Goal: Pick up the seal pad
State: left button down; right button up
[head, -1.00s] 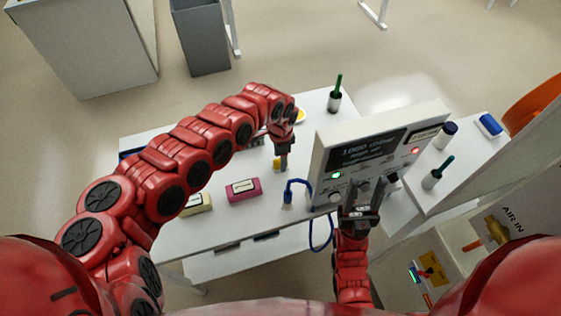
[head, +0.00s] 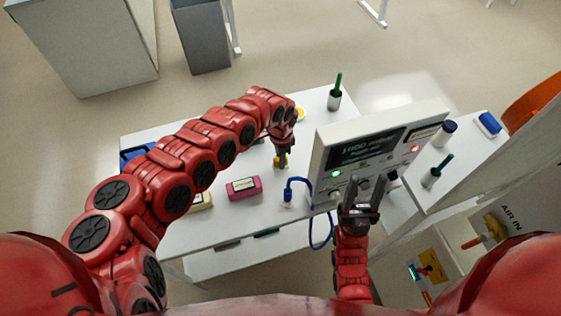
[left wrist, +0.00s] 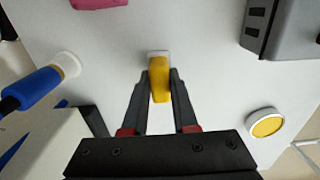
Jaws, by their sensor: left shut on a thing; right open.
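The seal pad appears to be the small yellow piece (head: 279,163) with a white end on the white table. In the left wrist view the yellow piece (left wrist: 159,78) stands between the two dark fingers. My left gripper (head: 282,160) is shut on it, with a finger against each side; it also shows in the left wrist view (left wrist: 158,88). I cannot tell whether the piece is clear of the table. My right gripper (head: 361,192) is open and empty in front of the grey instrument box (head: 323,165).
A round yellow disc in a white ring (left wrist: 267,124) lies to the right in the left wrist view. A green-handled tool (head: 335,97) stands at the back.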

pick_arm(q)
jog(key=shift+r, duration=0.1)
notch_tip(320, 180, up, 6)
jog(key=b, duration=0.2)
jog(key=shift+w+r+b, duration=0.15)
jog(key=shift+r+b, duration=0.05)
jog(key=shift+b, duration=0.1)
notch_tip(320, 180, up, 2)
jog(key=shift+r+p, duration=0.15)
jog(key=shift+p, duration=0.4)
jog(key=shift+r+p, duration=0.5)
jog(key=shift+r, duration=0.15)
